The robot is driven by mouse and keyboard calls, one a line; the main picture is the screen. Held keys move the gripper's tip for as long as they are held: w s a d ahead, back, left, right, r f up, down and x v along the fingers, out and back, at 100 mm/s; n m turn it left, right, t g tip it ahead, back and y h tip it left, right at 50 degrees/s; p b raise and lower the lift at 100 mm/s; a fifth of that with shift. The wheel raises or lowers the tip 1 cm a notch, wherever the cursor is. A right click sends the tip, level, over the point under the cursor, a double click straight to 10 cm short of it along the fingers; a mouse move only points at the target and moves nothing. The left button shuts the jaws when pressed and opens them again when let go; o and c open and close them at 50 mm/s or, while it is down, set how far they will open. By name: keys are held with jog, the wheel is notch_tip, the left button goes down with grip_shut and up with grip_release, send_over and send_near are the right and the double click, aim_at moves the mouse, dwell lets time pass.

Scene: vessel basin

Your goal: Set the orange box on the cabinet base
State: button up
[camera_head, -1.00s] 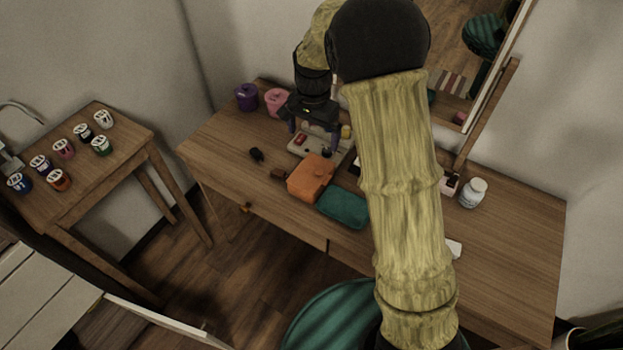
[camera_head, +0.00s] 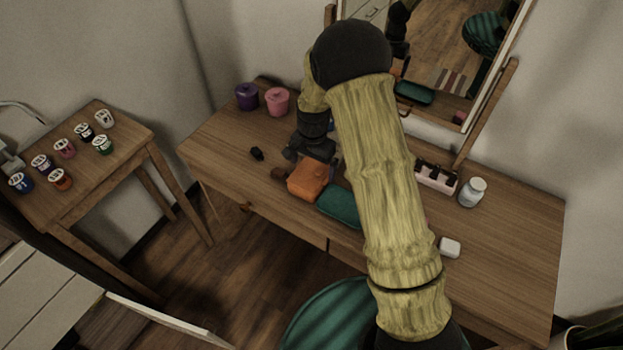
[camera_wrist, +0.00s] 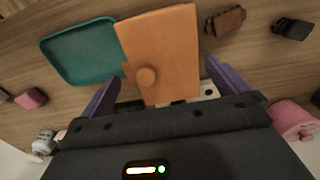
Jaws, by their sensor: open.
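The orange box (camera_head: 309,180) lies on the wooden desk, beside a teal tray (camera_head: 339,206). In the wrist view the orange box (camera_wrist: 165,40), with a round knob, shows between and beyond my gripper's purple fingers (camera_wrist: 163,74). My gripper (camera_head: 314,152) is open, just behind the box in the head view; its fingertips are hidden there. I cannot tell whether the fingers touch the box. A white slatted piece of furniture (camera_head: 42,292) at the lower left may be the cabinet base; I cannot tell for sure.
Purple (camera_head: 247,97) and pink (camera_head: 277,101) pots stand at the desk's back left. A mirror (camera_head: 447,65) stands behind. A white bottle (camera_head: 472,192) is at the right. A side table (camera_head: 110,160) holds several small jars. A green-striped seat (camera_head: 335,318) is in front.

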aim_at(313, 173)
jog(key=shift+f+p, duration=0.45)
jog(key=shift+f, duration=2.1)
jog(key=c, duration=0.7)
jog(key=shift+r, duration=0.5)
jog(key=shift+c, duration=0.8)
notch_tip(313, 173, up, 9)
jog(key=shift+r+b, duration=0.1)
jog(key=shift+b, duration=0.3)
